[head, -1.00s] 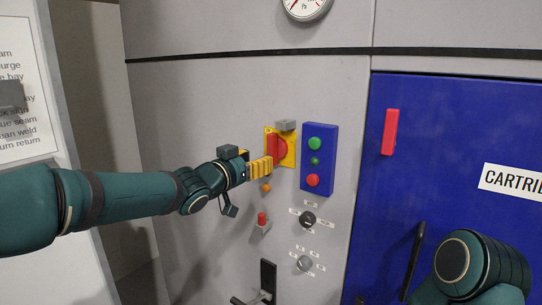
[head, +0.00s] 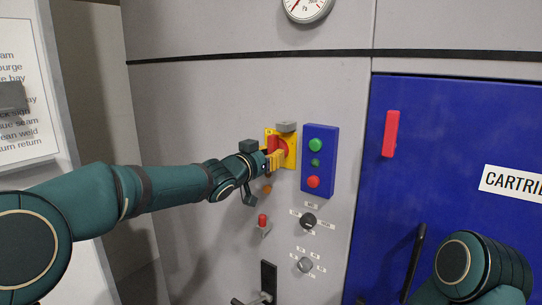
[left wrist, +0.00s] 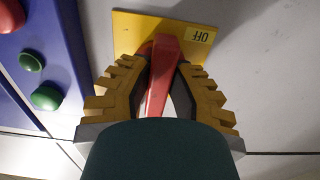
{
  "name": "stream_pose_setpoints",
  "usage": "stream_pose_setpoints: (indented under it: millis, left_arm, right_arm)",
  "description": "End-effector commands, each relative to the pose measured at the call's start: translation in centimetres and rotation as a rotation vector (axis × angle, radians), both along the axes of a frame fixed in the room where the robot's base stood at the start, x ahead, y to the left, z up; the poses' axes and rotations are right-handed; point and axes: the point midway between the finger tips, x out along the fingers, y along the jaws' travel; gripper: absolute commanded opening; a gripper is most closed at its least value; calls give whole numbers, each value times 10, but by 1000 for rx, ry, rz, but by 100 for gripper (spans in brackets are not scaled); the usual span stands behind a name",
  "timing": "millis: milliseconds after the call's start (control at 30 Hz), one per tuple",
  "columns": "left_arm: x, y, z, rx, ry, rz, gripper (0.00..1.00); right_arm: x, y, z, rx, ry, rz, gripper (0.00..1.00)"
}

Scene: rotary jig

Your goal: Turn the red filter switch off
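The red filter switch (head: 283,146) is a red rotary handle on a yellow plate (head: 291,158) on the grey cabinet wall. In the left wrist view the red handle (left wrist: 163,75) runs lengthwise between my yellow fingers, and the yellow plate (left wrist: 135,28) bears an OFF label (left wrist: 199,35). My left gripper (head: 275,160) is at the switch. In the left wrist view its fingers (left wrist: 163,85) stand on both sides of the handle, with the dark inner pads close to it; I cannot tell whether they press on it. My right gripper is not in view.
A blue button box (head: 319,160) with green and red buttons is just right of the switch. Below are a red-tipped toggle (head: 263,221) and two knobs (head: 308,220). A blue door (head: 450,130) with a red handle is at right.

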Motion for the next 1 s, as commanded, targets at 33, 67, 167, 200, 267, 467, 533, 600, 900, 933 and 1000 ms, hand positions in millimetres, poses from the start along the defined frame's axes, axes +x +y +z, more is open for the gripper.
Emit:
stream_pose_setpoints:
  millis: [33, 67, 167, 200, 267, 467, 533, 600, 900, 933, 1000]
  left_arm:
    - [0, 0, 0, 0, 0, 0, 0]
    - [0, 0, 0, 0, 0, 0, 0]
    - [0, 0, 0, -1, -1, 0, 0]
    - [0, 0, 0, -1, -1, 0, 0]
    - [0, 0, 0, 0, -1, 0, 0]
    - [0, 0, 1, 28, -21, 0, 0]
    - [0, 0, 1, 50, -39, 0, 0]
    - [0, 1, 1, 80, -60, 0, 0]
    - [1, 2, 1, 278, -206, 0, 0]
    - [1, 2, 1, 302, -223, 0, 0]
    - [2, 2, 1, 356, -262, 0, 0]
  right_arm:
    - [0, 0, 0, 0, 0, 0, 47]
    - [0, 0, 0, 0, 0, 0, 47]
    - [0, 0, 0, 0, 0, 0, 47]
    - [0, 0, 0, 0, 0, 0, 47]
    - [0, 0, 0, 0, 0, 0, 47]
    - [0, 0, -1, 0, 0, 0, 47]
    - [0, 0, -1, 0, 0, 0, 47]
    - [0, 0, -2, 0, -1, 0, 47]
    - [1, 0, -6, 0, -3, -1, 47]
    - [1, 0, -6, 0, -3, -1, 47]
    - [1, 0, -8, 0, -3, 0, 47]
